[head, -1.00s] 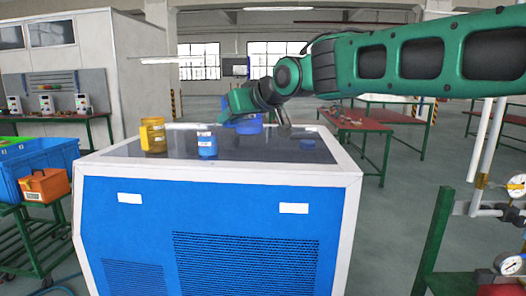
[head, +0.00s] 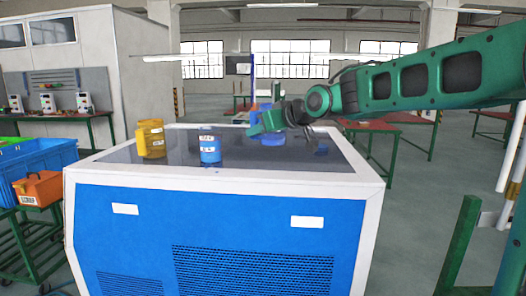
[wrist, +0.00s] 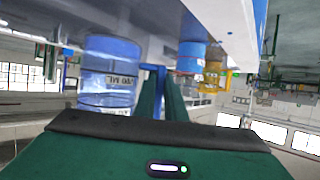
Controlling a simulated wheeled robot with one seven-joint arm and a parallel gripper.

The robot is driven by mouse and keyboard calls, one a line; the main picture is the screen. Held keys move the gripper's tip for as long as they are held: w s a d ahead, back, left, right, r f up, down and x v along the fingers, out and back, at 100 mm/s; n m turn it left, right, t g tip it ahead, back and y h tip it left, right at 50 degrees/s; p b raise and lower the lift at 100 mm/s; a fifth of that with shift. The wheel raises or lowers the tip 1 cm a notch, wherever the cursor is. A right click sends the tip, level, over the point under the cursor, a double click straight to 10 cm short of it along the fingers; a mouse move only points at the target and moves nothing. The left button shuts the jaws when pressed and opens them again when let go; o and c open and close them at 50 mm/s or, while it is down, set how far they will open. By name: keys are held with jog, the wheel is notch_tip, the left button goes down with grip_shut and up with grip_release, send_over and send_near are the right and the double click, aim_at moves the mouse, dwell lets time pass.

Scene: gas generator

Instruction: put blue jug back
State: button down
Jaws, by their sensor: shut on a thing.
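My gripper (head: 262,123) is shut on a blue jug (head: 268,139), over the back of the dark cabinet top (head: 240,165). The gripper hides part of the jug, and I cannot tell whether the jug touches the top. In the wrist view the clear blue jug (wrist: 108,75), with printed marks, is beside the fingers (wrist: 162,97), and its blue handle is between them. A second blue container (head: 210,147) with a white label stands near the front of the top; it also shows in the wrist view (wrist: 192,60).
A yellow jug (head: 151,140) stands at the left of the cabinet top, left of the blue container. The right part of the top is bare. A blue crate (head: 50,160) and an orange box (head: 40,188) are on a green cart at left. Red tables stand behind.

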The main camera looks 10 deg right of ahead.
jog(key=shift+w+d+f, duration=0.3)
jog(key=shift+d+f, duration=0.1)
jog(key=shift+d, duration=0.2)
jog(key=shift+w+d+f, duration=0.3)
jog(key=shift+d+f, duration=0.05)
jog(key=shift+d, duration=0.25)
jog(key=shift+f, duration=2)
jog(key=c, duration=1.8)
grip_release()
jog(key=shift+f, duration=0.1)
jog(key=shift+s+d+r, duration=0.15)
jog(key=shift+s+r, duration=0.15)
jog(key=v, duration=1.1)
jog(key=shift+s+d, duration=0.1)
